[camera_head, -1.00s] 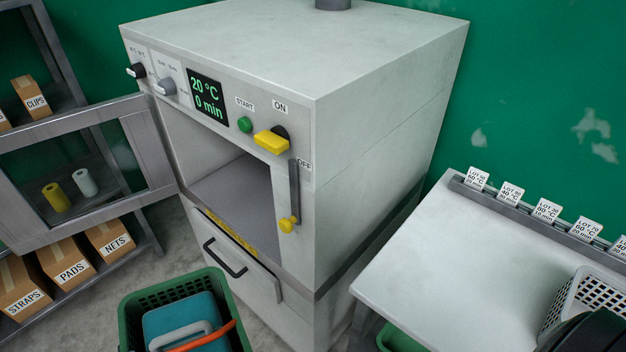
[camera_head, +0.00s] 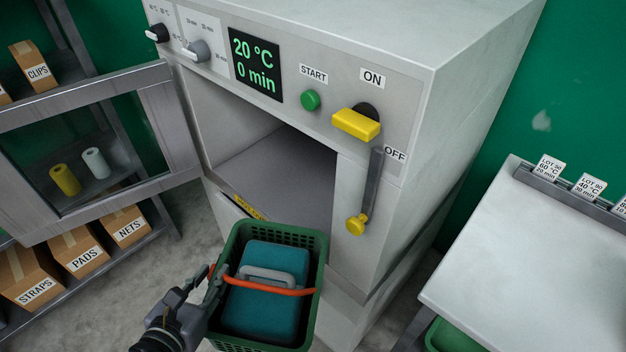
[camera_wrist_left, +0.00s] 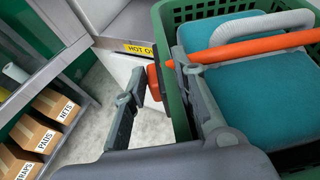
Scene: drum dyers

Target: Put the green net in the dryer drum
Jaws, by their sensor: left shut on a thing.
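The dryer (camera_head: 400,235) is a pale cabinet with its front door (camera_head: 75,135) swung open to the left. Its chamber (camera_head: 275,165) looks empty. A green perforated basket (camera_head: 318,262) is in front of the opening. It holds a teal block (camera_head: 262,310) with a grey handle, and an orange bar (camera_head: 270,287) crosses over it. My left gripper (camera_head: 214,280) is shut on the basket at its left side, by the end of the orange bar; the left wrist view shows the fingers (camera_wrist_left: 155,85) around it. I see no separate green net. My right gripper is out of view.
A shelf at left holds boxes marked STRAPS (camera_head: 30,280), PADS (camera_head: 80,255) and NETS (camera_head: 126,228). A yellow lever (camera_head: 356,124) and a yellow-knobbed latch (camera_head: 357,224) stick out from the dryer front. A pale table (camera_head: 540,270) with lot cards stands at right.

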